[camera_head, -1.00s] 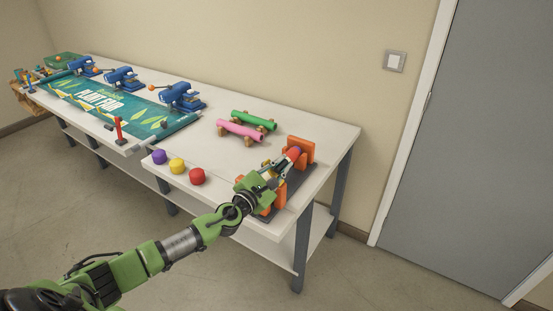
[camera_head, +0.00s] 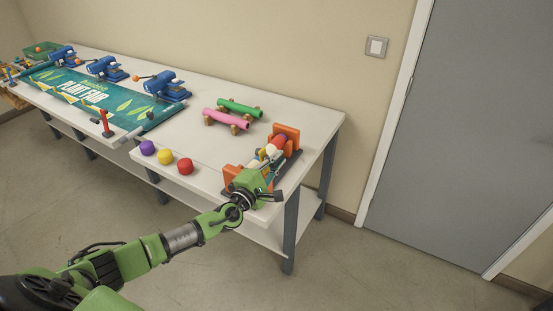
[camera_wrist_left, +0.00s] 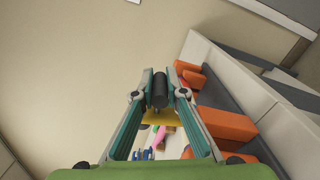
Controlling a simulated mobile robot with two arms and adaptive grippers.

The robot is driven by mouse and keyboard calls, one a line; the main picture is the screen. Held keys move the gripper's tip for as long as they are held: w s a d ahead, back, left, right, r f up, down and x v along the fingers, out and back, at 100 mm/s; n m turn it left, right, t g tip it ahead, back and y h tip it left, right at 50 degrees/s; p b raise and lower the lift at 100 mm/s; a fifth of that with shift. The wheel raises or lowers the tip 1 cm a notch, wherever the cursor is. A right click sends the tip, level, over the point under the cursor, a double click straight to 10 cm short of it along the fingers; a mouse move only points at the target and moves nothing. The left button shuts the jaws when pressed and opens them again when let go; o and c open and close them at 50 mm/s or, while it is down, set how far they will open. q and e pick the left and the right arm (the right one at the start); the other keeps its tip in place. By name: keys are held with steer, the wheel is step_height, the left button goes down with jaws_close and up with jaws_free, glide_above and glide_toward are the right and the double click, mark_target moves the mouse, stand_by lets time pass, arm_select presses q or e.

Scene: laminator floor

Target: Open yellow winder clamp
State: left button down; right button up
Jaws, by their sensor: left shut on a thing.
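The winder stands at the table's right end, with an orange upright (camera_head: 287,135) at the back and another orange block (camera_head: 231,173) in front. A red roller (camera_head: 278,142) lies between them. A yellow part of the clamp (camera_wrist_left: 155,118) shows just beyond the handle. How far the clamp stands open is hard to tell. My right gripper is out of view.
Purple (camera_head: 147,148), yellow (camera_head: 165,157) and red (camera_head: 185,166) caps stand along the front edge. Pink (camera_head: 226,119) and green (camera_head: 240,107) rolls lie behind. A plant-fair banner (camera_head: 95,92) and blue machines (camera_head: 167,86) fill the left. Floor is clear in front.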

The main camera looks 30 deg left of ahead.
arm_select(q)
steer(key=shift+f, duration=0.15)
steer(key=c, duration=2)
jaws_free()
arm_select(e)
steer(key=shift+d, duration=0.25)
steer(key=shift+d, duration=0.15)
arm_select(q)
steer(key=s, duration=1.2)
steer(key=shift+a, duration=0.4)
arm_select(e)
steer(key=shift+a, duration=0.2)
